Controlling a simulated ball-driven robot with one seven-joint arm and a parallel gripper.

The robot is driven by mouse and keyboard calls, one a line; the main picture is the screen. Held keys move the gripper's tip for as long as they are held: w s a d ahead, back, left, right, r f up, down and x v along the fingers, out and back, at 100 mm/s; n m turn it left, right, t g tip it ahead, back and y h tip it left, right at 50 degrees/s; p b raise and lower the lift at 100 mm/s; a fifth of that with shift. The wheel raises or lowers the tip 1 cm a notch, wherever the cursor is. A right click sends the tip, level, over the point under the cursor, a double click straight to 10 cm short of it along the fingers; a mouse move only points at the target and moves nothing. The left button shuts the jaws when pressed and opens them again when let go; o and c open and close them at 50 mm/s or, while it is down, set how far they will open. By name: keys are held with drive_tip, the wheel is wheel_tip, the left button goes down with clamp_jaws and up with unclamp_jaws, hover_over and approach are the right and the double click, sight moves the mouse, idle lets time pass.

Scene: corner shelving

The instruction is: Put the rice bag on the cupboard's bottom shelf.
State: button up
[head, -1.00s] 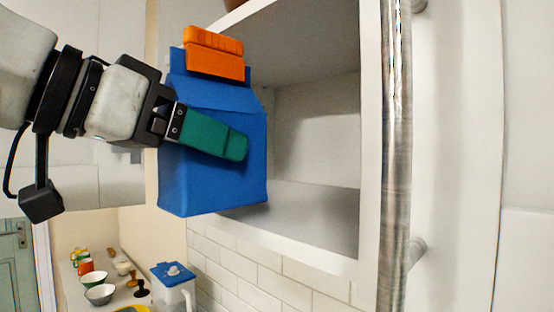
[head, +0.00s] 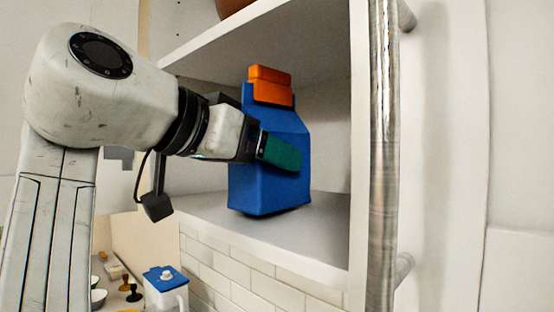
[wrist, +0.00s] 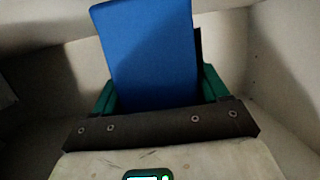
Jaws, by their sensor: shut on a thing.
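The rice bag (head: 265,180) is blue with an orange clip (head: 271,86) on its top. In the head view it is upright inside the cupboard, just above or on the bottom shelf (head: 318,225); I cannot tell whether its base touches. My gripper (head: 280,153), with green fingers, is shut on the rice bag from the left. In the wrist view the blue bag (wrist: 150,55) stands between the two green fingers (wrist: 158,90). The finger on the bag's far side is hidden in the head view.
The upper shelf (head: 260,35) is above the bag, with a brown pot (head: 233,7) on it. A metal handle bar (head: 384,150) runs along the right. Below are a blue-lidded container (head: 166,285) and several small items on a counter. Shelf space right of the bag is free.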

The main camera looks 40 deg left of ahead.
drive_tip(key=shift+f, duration=0.25)
drive_tip(key=shift+f, duration=0.1)
drive_tip(key=o, duration=1.7)
drive_tip(key=shift+f, duration=0.15)
drive_tip(key=shift+o, duration=0.2)
drive_tip(key=d+v, duration=0.1)
drive_tip(key=v, duration=1.1)
drive_tip(key=shift+a, duration=0.5)
